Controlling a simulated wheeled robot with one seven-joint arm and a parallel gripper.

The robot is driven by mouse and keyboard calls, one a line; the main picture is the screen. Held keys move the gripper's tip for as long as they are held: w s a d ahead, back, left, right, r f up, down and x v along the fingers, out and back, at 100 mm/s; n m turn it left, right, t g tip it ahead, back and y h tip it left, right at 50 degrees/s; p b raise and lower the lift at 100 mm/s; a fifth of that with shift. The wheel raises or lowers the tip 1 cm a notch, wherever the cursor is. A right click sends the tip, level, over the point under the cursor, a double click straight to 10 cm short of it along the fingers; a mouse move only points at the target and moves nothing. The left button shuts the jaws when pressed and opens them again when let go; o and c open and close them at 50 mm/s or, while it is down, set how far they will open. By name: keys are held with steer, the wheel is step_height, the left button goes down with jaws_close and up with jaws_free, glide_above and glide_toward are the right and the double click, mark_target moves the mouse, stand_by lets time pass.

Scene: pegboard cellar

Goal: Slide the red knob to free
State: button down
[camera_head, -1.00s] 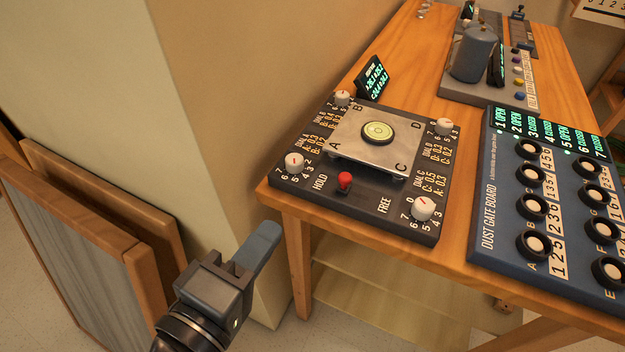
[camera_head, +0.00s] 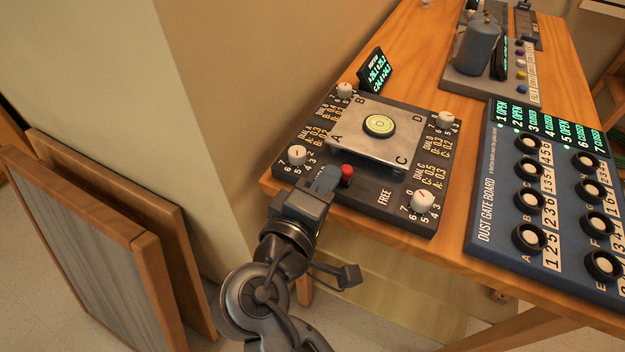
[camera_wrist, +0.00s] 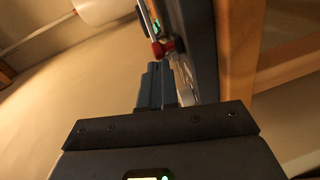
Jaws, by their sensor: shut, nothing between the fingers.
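The red knob (camera_head: 347,174) stands on the front of the dark dial board (camera_head: 371,213), between the HOLD side and the FREE label (camera_head: 385,198). My gripper (camera_head: 328,177) is shut and empty. Its fingertips are just left of the knob, over the HOLD label, which they hide. In the wrist view the red knob (camera_wrist: 162,48) shows just beyond the fingertips (camera_wrist: 153,68). Whether the fingers touch the knob, I cannot tell.
White dials (camera_head: 422,201) stand at the board's corners around a raised metal plate (camera_head: 350,142) with a round level. A blue dust gate board (camera_head: 490,215) lies to the right. A wall is close on the left, with framed panels (camera_head: 80,240) leaning there.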

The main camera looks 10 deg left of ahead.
steer(key=shift+d, duration=0.1)
steer(key=shift+s+d+p, duration=0.35)
steer(key=shift+d, duration=0.55)
steer(key=shift+s+d+p, duration=0.3)
steer(key=shift+d, duration=0.55)
steer(key=shift+a, duration=0.15)
